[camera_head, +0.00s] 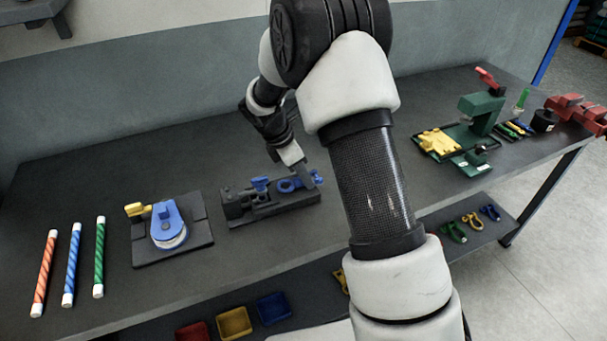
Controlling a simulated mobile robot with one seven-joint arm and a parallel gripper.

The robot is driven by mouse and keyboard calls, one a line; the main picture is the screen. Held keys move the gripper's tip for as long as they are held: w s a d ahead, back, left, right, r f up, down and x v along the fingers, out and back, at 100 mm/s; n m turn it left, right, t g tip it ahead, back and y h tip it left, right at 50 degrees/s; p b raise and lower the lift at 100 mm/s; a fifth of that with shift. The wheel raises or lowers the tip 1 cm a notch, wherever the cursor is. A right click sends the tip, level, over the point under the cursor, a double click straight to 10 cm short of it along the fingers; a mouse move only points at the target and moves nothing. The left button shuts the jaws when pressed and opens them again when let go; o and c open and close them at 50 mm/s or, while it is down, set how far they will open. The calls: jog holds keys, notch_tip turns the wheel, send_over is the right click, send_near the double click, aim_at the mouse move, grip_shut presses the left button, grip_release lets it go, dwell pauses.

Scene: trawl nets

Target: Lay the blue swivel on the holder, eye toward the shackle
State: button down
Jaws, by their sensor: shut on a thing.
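The dark holder (273,211) sits on the bench left of my arm. The blue swivel (288,185) is at the holder's right part, with its ring-shaped eye pointing left. A second blue piece (261,184), which looks like the shackle, stands on the holder just left of that eye. My gripper (304,178) reaches down from above and is shut on the swivel, right of its eye. The fingertips hide part of the swivel's body. I cannot tell whether the swivel touches the holder or is just above it.
A dark plate with a blue block (168,221) lies left of the holder. Three striped rods (72,265) lie farther left. A green press (481,112) and red vise (578,112) stand at the right. Coloured bins (235,323) are below the front edge.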

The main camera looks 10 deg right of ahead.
jog(key=c, duration=1.3)
grip_release()
jog(key=shift+f, duration=0.1)
jog(key=s+a+r+m+y, duration=0.1)
jog(key=s+r+m, duration=0.15)
jog(key=r, duration=0.65)
jog(key=s+a+r+m, duration=0.1)
jog(key=s+r+m, duration=0.15)
jog(key=r, duration=0.65)
jog(key=s+r+m+t+y, duration=0.1)
jog(key=s+r+m, duration=0.1)
jog(key=s+m, duration=0.3)
jog(key=s+d+r+m+t+y, duration=0.1)
jog(key=s+m, duration=0.4)
jog(key=s, duration=0.6)
jog(key=s+d+r+m+t+y+p, duration=0.1)
jog(key=s+r+m, duration=0.3)
jog(key=s, duration=0.4)
jog(key=shift+m+t, duration=0.6)
jog(key=shift+t, duration=0.3)
